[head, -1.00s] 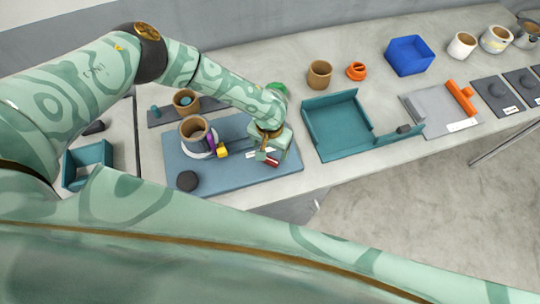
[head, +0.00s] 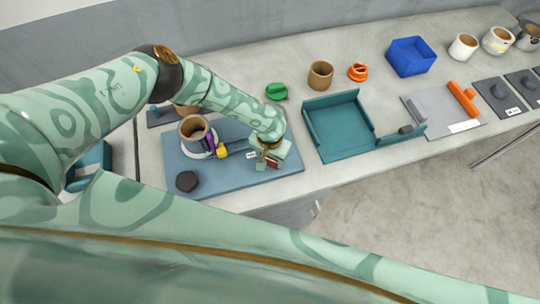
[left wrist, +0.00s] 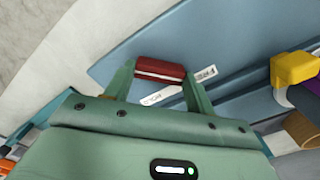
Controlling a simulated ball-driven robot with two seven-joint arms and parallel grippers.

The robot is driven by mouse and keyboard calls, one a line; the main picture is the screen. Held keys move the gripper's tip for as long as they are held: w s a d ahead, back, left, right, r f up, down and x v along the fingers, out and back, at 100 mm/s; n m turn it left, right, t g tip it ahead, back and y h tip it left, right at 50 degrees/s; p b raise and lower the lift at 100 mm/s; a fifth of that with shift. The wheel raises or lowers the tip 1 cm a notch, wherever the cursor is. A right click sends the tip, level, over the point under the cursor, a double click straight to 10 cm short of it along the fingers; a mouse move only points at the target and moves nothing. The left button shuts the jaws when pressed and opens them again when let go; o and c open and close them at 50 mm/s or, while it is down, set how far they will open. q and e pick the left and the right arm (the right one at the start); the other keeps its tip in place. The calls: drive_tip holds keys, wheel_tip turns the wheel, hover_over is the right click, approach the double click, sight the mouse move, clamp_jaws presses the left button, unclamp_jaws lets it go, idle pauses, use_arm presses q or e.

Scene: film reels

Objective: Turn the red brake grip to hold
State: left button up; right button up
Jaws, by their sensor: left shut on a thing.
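The red brake grip (left wrist: 160,69) sits between the two fingers of my left gripper (left wrist: 158,80) in the left wrist view. In the head view my left gripper (head: 270,163) is over the right part of the blue board (head: 232,183), and only a bit of the red grip (head: 272,161) shows. My left gripper is shut on the grip. Labels on the board (left wrist: 203,73) lie beside it, one reading "FREE"; the other, partly covered, seems to read "HOLD". My right gripper is not in view.
On the board stand a brown cup-like reel (head: 194,128), a yellow piece (head: 221,151) and a black knob (head: 187,181). A teal tray (head: 340,130) is close on the right. A green knob (head: 276,91) lies behind my arm.

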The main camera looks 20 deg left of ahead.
use_arm(q)
drive_tip(key=m+p, duration=0.2)
drive_tip(key=p, duration=0.1)
drive_tip(key=shift+s, duration=0.2)
drive_tip(key=m+p, duration=0.1)
drive_tip(key=m, duration=0.1)
drive_tip(key=shift+m+p, duration=0.3)
drive_tip(key=shift+m, duration=0.1)
drive_tip(key=m, duration=0.6)
drive_tip(key=shift+w, duration=0.15)
drive_tip(key=m, duration=0.7)
drive_tip(key=shift+d, duration=0.1)
drive_tip(key=o, duration=1)
drive_tip(key=shift+r, duration=0.1)
